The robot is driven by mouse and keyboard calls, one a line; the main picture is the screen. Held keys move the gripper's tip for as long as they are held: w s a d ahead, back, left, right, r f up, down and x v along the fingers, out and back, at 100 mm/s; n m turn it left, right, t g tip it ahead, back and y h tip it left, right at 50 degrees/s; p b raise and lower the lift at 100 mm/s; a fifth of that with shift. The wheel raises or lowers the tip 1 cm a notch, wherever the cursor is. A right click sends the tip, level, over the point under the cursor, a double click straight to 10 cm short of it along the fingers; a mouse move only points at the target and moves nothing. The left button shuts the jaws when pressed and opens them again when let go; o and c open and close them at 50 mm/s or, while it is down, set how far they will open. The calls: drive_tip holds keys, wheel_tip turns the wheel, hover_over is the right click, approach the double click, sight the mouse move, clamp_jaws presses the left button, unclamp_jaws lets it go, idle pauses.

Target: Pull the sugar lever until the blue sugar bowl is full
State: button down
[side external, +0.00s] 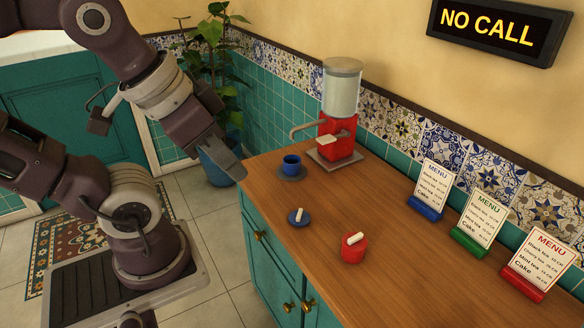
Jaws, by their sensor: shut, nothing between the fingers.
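The dispenser has a clear upright cylinder (341,90) on a red body (343,140). A grey pipe-like arm (305,130) reaches left from it, and a pale flat paddle (329,139), which may be the sugar lever, juts out at the front. A blue bowl (291,166) stands upright on a dark round saucer (293,177) below and left of the pipe; its fill level cannot be told. A small blue lid (299,217) with a white handle lies on the counter. My gripper (239,174) is shut and empty, left of the bowl by the counter's edge, touching nothing visible.
A red pot (353,252) with a white handle stands nearer the front of the wooden counter (400,270). Menu stands in blue (425,208), green (470,243) and red (523,284) line the right. A "NO CALL" sign (490,28) hangs above. A potted plant (217,160) stands behind my gripper.

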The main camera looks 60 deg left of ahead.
idle(0.4)
drive_tip(key=w+a+r+n+y, duration=0.1)
drive_tip(key=w+a+r, duration=0.1)
drive_tip(key=w, duration=0.5)
drive_tip(key=w+a+r+n, duration=0.1)
drive_tip(key=w+n, duration=0.1)
drive_tip(key=w, duration=0.5)
drive_tip(key=n+t, duration=0.3)
drive_tip(key=n, duration=0.5)
hover_over(332, 137)
wheel_tip(332, 137, down, 11)
drive_tip(key=shift+w+f+y, duration=0.1)
drive_tip(key=shift+w+y, duration=0.3)
drive_tip(key=shift+w, duration=0.05)
drive_tip(key=shift+f, duration=0.1)
drive_tip(key=shift+s+f, duration=0.2)
drive_tip(key=shift+f, duration=1.95)
drive_tip(key=shift+s+f, duration=0.2)
drive_tip(key=shift+f, duration=1.95)
drive_tip(key=shift+f, duration=0.1)
